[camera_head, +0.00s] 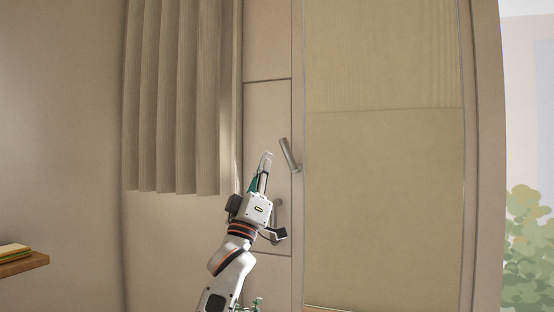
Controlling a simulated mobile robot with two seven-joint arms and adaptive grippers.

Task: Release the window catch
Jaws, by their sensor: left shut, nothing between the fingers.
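A grey lever-like catch (289,154) sits on the frame at the left edge of a tall window or panel (385,200), in the head view. It is tilted, its top leaning left. My left gripper (266,160) reaches up from below, its fingers shut and empty, just left of the catch. A small gap shows between the fingertips and the catch. A second handle-like piece (278,212) is lower on the same frame, partly hidden behind my left gripper.
A pleated curtain (180,100) hangs to the left of the frame. A wooden shelf (22,265) with a flat stacked item on it juts in at the lower left. A green bush (527,250) shows outside at the far right.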

